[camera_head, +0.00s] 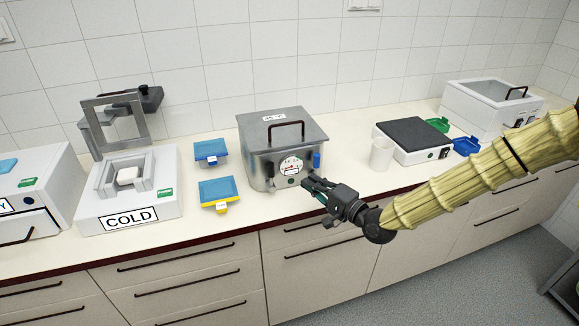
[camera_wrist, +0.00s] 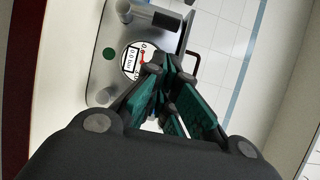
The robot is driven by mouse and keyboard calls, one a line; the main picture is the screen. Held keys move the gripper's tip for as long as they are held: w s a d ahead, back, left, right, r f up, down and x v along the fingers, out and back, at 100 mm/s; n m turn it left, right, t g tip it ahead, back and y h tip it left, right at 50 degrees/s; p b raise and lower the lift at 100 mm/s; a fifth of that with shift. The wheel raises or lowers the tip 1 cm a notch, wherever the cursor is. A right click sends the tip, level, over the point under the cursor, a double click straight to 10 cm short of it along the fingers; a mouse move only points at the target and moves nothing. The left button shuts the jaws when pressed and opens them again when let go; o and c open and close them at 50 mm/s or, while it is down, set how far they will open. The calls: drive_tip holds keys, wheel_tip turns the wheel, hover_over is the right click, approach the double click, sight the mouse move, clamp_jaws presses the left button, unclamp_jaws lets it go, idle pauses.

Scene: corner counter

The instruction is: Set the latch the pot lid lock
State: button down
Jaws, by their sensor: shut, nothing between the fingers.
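The pot (camera_head: 260,165) is a square steel vessel with a flat lid (camera_head: 284,128) lying on it, a dark handle on top. Its front has a round white gauge (camera_head: 291,166), with a green spot below it, and a small blue upright piece (camera_head: 317,160) at the right front corner; I cannot tell whether that is the latch. My gripper (camera_head: 308,183) is shut and empty, just in front of the pot's lower right front. In the wrist view the fingers (camera_wrist: 172,72) partly cover the gauge (camera_wrist: 133,60); a grey cylinder (camera_wrist: 134,13) stands out beside it. Contact cannot be told.
Blue-lidded boxes (camera_head: 217,191) and a COLD device (camera_head: 129,217) stand left of the pot. A white cup (camera_head: 381,154) and a dark-topped device (camera_head: 415,137) stand to the right. The counter's front edge runs below my gripper.

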sight(271, 176)
drive_tip(key=shift+a, duration=0.2)
drive_tip(key=p+x, duration=0.4)
drive_tip(key=x, duration=0.6)
idle(0.5)
drive_tip(key=shift+s+a+r+n+b, duration=0.1)
drive_tip(key=shift+s+a+n+b, duration=0.05)
drive_tip(key=shift+a+n+b, duration=0.2)
